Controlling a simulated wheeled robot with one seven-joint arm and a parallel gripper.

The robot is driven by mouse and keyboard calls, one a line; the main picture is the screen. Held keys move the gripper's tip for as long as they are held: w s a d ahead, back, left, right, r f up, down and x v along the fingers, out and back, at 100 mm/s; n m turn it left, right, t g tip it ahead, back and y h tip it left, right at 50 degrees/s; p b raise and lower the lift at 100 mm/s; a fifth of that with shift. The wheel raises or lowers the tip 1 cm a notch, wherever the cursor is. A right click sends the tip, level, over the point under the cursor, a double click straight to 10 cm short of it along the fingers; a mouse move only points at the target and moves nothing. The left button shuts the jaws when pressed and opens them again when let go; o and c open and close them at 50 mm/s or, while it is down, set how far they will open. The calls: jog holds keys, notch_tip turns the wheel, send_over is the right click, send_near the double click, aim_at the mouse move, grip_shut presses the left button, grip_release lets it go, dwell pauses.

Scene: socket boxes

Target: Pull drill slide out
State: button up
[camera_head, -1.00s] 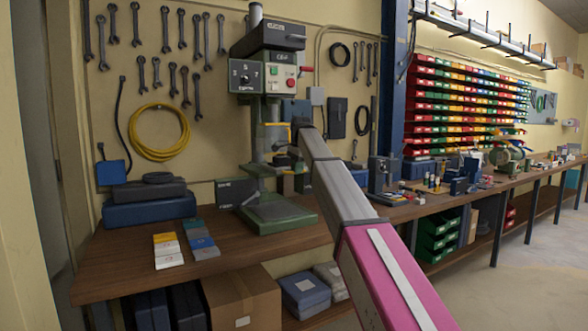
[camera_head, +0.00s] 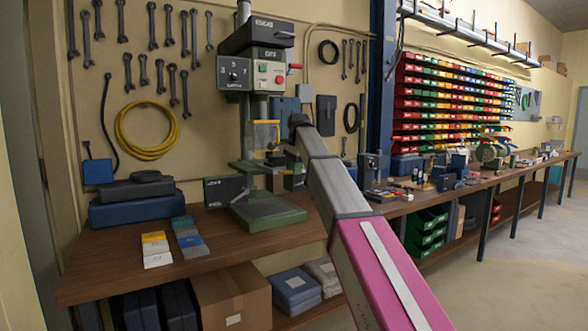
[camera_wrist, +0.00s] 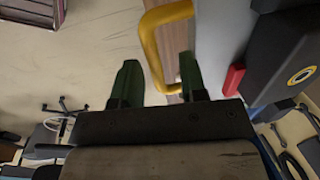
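The drill press (camera_head: 256,52) stands on the wooden bench, a dark grey-green machine with a dial, a green and a red button, and a flat green base. A yellow frame-like part (camera_head: 265,134) sits at its middle, below the head. In the wrist view a yellow handle (camera_wrist: 150,38) curves from the grey body of the machine down toward my fingers. My gripper (camera_wrist: 160,84) is open, with its two dark green fingers apart and the lower part of the handle showing between them. I cannot tell whether they touch it. In the head view my arm's end hides the fingers.
The bench (camera_head: 110,262) carries blue cases (camera_head: 136,208) and small coloured boxes (camera_head: 187,238) left of the drill. Tools and a vise (camera_head: 372,170) stand to the right. A cardboard box (camera_head: 232,296) sits on the shelf below. Open floor lies at the right.

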notch_tip(320, 180, up, 11)
jog(key=s+d, duration=0.1)
jog(key=shift+s+f, duration=0.2)
jog(key=shift+s, duration=0.1)
dwell(0.4)
